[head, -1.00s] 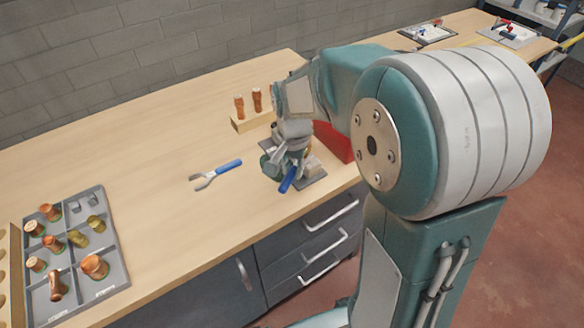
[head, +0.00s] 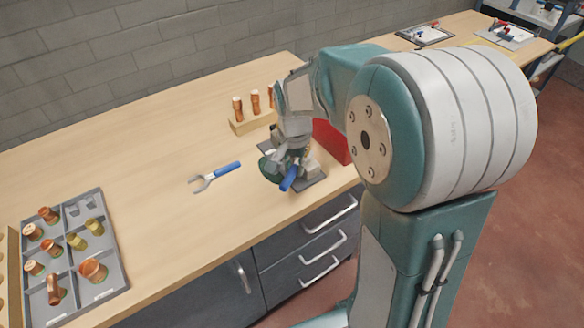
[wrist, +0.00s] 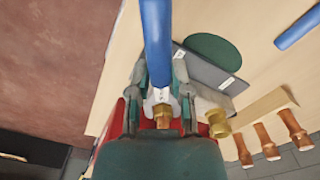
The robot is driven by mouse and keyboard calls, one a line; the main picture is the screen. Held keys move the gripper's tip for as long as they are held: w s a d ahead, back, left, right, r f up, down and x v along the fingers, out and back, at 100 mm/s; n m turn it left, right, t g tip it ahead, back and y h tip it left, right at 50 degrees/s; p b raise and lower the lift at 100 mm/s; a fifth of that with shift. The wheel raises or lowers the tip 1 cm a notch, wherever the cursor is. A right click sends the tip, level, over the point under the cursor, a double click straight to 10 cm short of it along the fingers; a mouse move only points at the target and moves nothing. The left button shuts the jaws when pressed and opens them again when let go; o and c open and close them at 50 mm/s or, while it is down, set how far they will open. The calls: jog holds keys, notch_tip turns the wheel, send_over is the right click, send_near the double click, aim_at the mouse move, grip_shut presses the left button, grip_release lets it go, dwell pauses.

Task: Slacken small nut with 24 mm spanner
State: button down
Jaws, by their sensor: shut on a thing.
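My gripper (head: 286,160) is over the grey plate on the bench, shut on a blue-handled spanner (head: 289,178). In the wrist view, the fingers (wrist: 160,85) close around the spanner near its head, and its blue handle (wrist: 156,40) points up the picture. The pale spanner head (wrist: 160,98) is at a small brass nut (wrist: 162,115) on a copper end; I cannot tell whether its jaws are fully around the nut. A larger brass nut (wrist: 218,122) sits to the right. A second blue-handled spanner (head: 216,177) lies loose on the bench.
A wooden block (head: 252,121) with upright copper pieces stands behind my gripper. A red object (head: 332,141) is close to its right. A grey divided tray (head: 112,262) with copper and brass fittings lies at left.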

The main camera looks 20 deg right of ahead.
jog(key=shift+w+d, duration=0.45)
jog(key=shift+w, duration=0.1)
dwell(0.4)
jog(key=shift+d, duration=0.1)
jog(key=shift+s+d+n, duration=0.25)
jog(key=shift+n, duration=0.45)
